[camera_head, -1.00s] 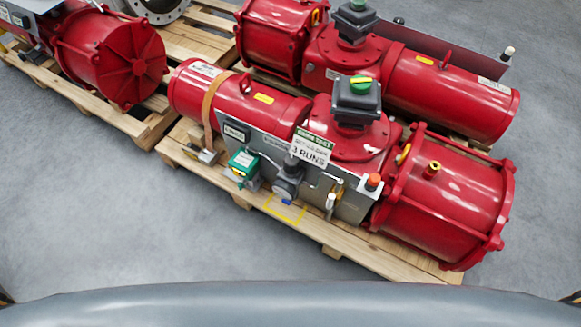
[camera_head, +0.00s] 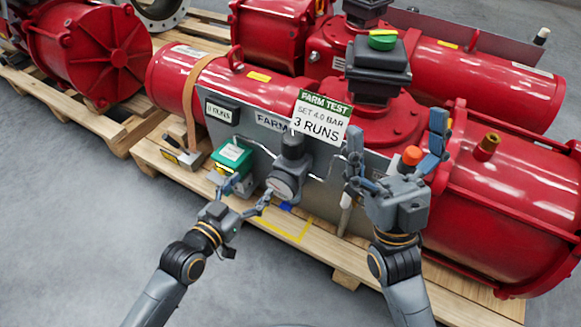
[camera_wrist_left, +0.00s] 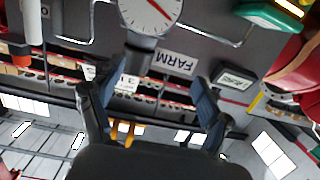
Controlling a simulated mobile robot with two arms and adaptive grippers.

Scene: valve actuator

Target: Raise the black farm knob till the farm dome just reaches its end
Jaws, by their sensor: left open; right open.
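The black farm knob (camera_head: 293,146) stands upright above a round pressure gauge (camera_head: 283,185) on the grey panel marked FARM. The farm dome appears to be the green cap (camera_head: 383,40) on the black box over the near red actuator. My left gripper (camera_head: 246,194) is open and empty, in front of the panel, left of and below the knob. In the left wrist view its fingers (camera_wrist_left: 152,82) are spread, with the upside-down gauge (camera_wrist_left: 152,14) beyond them. My right gripper (camera_head: 397,136) is open and empty, right of the knob, in front of the panel.
A white FARM TEST card (camera_head: 321,116) reads "SET 4.0 BAR, 3 RUNS". A green-topped device (camera_head: 232,156), a black counter reading "0 RUNS" (camera_head: 222,110) and an orange cap (camera_head: 411,156) surround it. The wooden pallet (camera_head: 305,252) lies below; grey floor is clear at left.

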